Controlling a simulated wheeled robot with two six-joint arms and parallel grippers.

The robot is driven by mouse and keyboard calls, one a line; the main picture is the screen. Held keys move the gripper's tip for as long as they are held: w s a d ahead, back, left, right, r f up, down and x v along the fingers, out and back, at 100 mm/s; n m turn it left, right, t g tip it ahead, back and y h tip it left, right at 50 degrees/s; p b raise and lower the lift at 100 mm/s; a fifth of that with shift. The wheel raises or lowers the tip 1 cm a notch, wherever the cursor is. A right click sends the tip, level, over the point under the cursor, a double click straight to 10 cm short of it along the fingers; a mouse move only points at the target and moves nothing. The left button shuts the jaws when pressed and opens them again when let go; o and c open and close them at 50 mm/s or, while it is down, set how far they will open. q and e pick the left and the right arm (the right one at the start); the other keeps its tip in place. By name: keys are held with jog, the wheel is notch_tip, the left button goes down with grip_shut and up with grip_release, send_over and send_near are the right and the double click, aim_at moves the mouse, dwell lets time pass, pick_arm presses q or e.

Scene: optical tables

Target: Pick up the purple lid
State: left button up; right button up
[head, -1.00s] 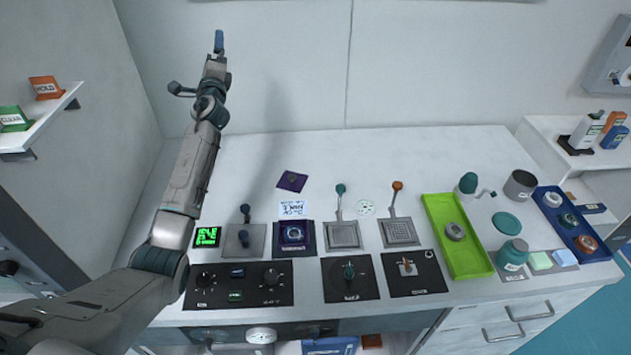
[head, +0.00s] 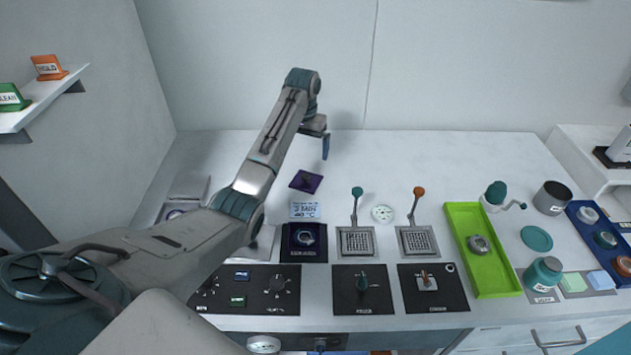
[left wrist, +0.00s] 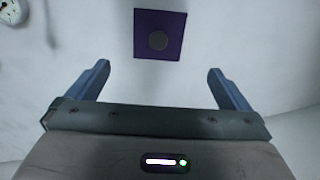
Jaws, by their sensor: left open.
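The purple lid (head: 306,181) is a flat square lying on the white table behind the labelled card. In the left wrist view the lid (left wrist: 160,34) shows a round dark grey disc at its middle and lies ahead of the fingers, roughly centred between them. My left gripper (head: 325,147) hangs above the table, up and to the right of the lid in the head view. Its two blue fingers, seen in the left wrist view (left wrist: 158,82), are wide apart with nothing between them. My right gripper does not show.
A dark square holder (head: 304,241) stands in front of the card (head: 304,210). Two levers, teal (head: 357,191) and orange (head: 419,192), rise to its right. A green tray (head: 492,281) lies further right. The table behind the lid is clear.

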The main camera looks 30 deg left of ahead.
pick_arm(q)
jog(key=p, duration=0.1)
send_over(307, 174)
notch_tip(307, 174, down, 5)
jog(key=shift+s+a+r, duration=0.1)
jog(key=shift+s+r, duration=0.05)
jog(key=f+p, duration=0.1)
jog(key=f, duration=0.1)
jog(key=f+p, duration=0.1)
jog(key=f, duration=0.2)
jog(key=shift+d, duration=0.2)
jog(key=shift+f, duration=0.3)
jog(key=shift+c, duration=0.4)
jog(key=c, duration=0.9)
